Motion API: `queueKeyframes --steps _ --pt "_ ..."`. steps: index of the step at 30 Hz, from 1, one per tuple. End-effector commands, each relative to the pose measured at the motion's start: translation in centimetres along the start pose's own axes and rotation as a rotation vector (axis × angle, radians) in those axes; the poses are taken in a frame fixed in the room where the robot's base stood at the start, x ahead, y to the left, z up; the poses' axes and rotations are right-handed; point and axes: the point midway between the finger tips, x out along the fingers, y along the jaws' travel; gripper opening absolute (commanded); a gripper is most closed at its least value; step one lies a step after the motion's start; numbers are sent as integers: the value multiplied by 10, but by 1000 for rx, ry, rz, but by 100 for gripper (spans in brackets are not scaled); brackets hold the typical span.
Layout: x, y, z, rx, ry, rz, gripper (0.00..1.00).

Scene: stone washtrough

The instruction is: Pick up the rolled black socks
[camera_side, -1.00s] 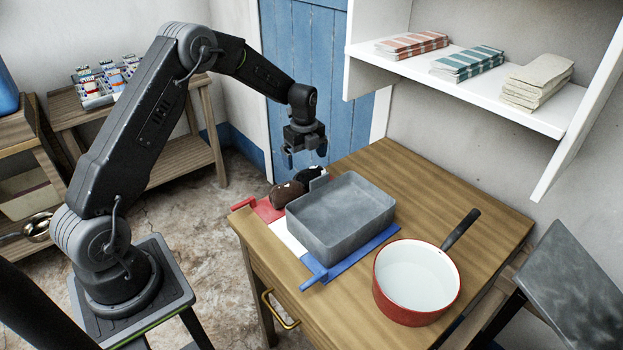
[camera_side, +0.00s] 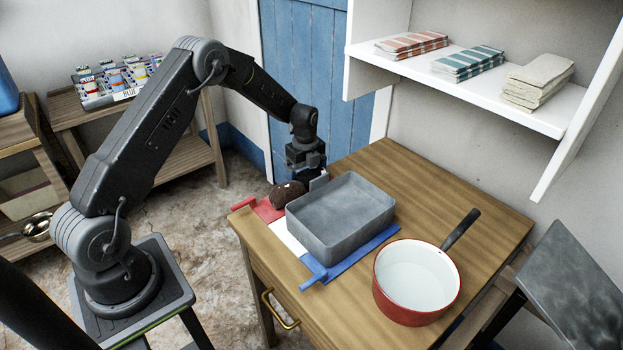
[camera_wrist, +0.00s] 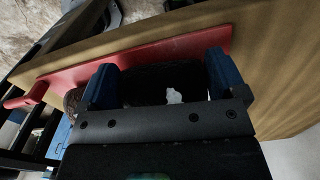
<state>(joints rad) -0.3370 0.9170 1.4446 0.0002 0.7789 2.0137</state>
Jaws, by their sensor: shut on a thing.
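The rolled black socks (camera_wrist: 148,84), with a white patch, sit between the two blue fingers of my gripper (camera_wrist: 163,70) in the wrist view. My gripper (camera_side: 305,174) is shut on them at the back left of the table in the side view, low behind the grey basin's left corner. In that view the socks are mostly hidden by the gripper and the brown roll in front. The wrist view shows the red end of the board (camera_wrist: 140,57) just beyond the fingers.
A brown roll (camera_side: 286,195) lies beside the gripper on the red end. A grey basin (camera_side: 340,232) stands on the red, white and blue board, close right. A red-rimmed white pan (camera_side: 417,282) stands front right. The table's back right (camera_side: 400,170) is clear.

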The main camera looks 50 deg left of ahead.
Motion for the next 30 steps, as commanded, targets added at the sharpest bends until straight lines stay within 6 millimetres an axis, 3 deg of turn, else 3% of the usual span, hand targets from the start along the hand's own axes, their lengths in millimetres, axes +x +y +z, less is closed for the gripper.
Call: queueKeyframes --steps 11,30 --pt "-7 -1 0 0 -1 -2 64" --pt "-119 -2 1 0 -2 -5 64"
